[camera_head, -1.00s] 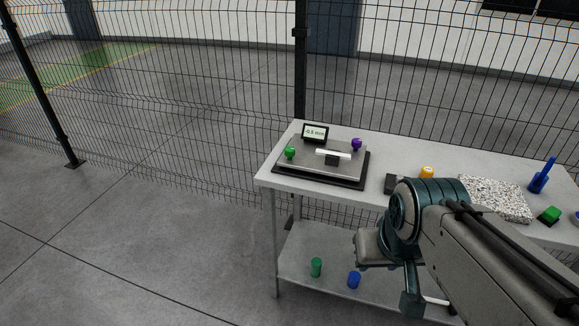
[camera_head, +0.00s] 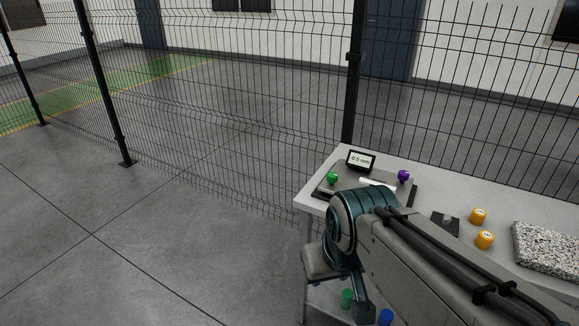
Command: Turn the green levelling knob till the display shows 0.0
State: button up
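The green levelling knob (camera_head: 332,178) stands at the left corner of a dark grey levelling plate (camera_head: 348,172) on the table. A purple knob (camera_head: 403,176) stands at the plate's far right. The small display (camera_head: 361,161) at the back of the plate reads -0.5 mm. A white bar (camera_head: 378,185) lies across the plate, partly hidden by my arm. My arm reaches in from the lower right and covers the front of the plate. The fingertips of my gripper cannot be made out, so its opening is unclear; nothing is seen touching the green knob.
The grey table (camera_head: 440,180) stands against a wire mesh fence (camera_head: 230,110). Two orange cylinders (camera_head: 478,216) and a speckled slab (camera_head: 548,248) lie to the right. A green cylinder (camera_head: 347,298) and a blue one (camera_head: 386,317) are on the lower shelf. Floor to the left is clear.

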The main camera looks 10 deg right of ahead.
aim_at(332, 176)
jog(key=i, duration=1.15)
jog(key=z, duration=0.75)
